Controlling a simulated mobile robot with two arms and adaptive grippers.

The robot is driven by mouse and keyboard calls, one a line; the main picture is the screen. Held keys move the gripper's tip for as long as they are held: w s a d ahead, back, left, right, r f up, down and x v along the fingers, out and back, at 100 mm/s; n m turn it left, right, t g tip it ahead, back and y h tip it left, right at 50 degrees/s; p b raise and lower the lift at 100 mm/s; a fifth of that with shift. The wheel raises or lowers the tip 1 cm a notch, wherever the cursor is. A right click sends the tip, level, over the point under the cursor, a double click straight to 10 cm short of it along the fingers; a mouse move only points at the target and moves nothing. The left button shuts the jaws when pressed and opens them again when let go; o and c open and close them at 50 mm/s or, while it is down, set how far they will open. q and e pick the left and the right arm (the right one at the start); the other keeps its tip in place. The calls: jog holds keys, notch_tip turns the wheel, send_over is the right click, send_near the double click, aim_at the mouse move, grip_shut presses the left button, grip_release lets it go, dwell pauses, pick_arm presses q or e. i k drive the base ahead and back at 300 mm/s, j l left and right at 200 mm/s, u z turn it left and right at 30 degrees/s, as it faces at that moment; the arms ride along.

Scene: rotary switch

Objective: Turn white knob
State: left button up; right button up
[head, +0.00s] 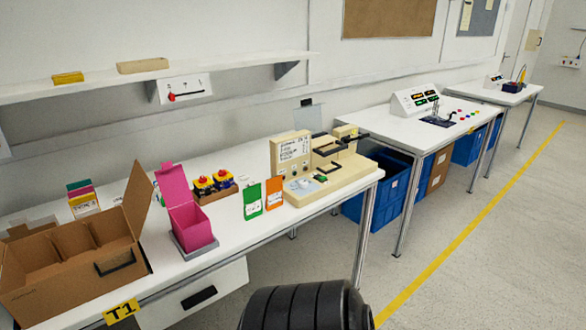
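I cannot make out a white knob for certain at this size. A beige machine (352,172) stands at the right end of the near white table, with a small light panel (303,187) at its front that carries a green part and other tiny controls. Yellow, red and black rotary switches (213,183) sit on a brown block left of it. A white wall panel (185,88) under the shelf carries a red and black lever-like part. Neither of my grippers is in view. A black ribbed shape at the bottom edge shows no fingers.
The near white table (262,223) also holds an open cardboard box (70,285), a pink box (188,222), and green (252,201) and orange (274,194) cards. Blue bins (378,190) stand under the second table (400,128). The floor (490,230) at right is clear.

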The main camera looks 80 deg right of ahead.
aim_at(303, 184)
jog(key=z, duration=2.85)
